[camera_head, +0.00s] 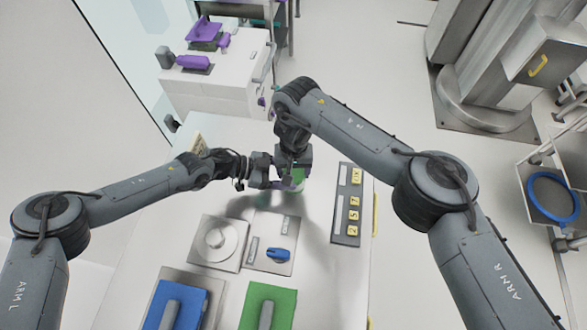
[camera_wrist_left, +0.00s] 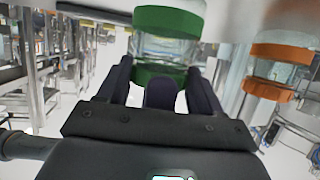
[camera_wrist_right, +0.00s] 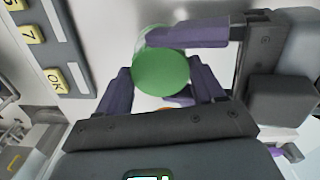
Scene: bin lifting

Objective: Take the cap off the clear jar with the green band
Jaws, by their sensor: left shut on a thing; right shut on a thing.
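The clear jar with the green band (camera_wrist_left: 168,47) shows at the top middle of the left wrist view, with green parts above and below its clear body. In the head view a green part of it (camera_head: 298,181) shows beside the grippers. My left gripper (camera_head: 273,180) is shut on the jar from the side. My right gripper (camera_head: 292,178) comes from above and is shut on the green cap (camera_wrist_right: 162,73), a round disc between its fingers in the right wrist view. Whether the cap is apart from the jar cannot be told. Fingers hide part of the jar.
An orange-banded jar (camera_wrist_left: 279,69) stands close by. A keypad strip (camera_head: 347,203) lies to the right. A plate with a round knob (camera_head: 218,241), a panel with a blue switch (camera_head: 279,254), a blue pad (camera_head: 190,300) and a green pad (camera_head: 283,305) lie nearer me.

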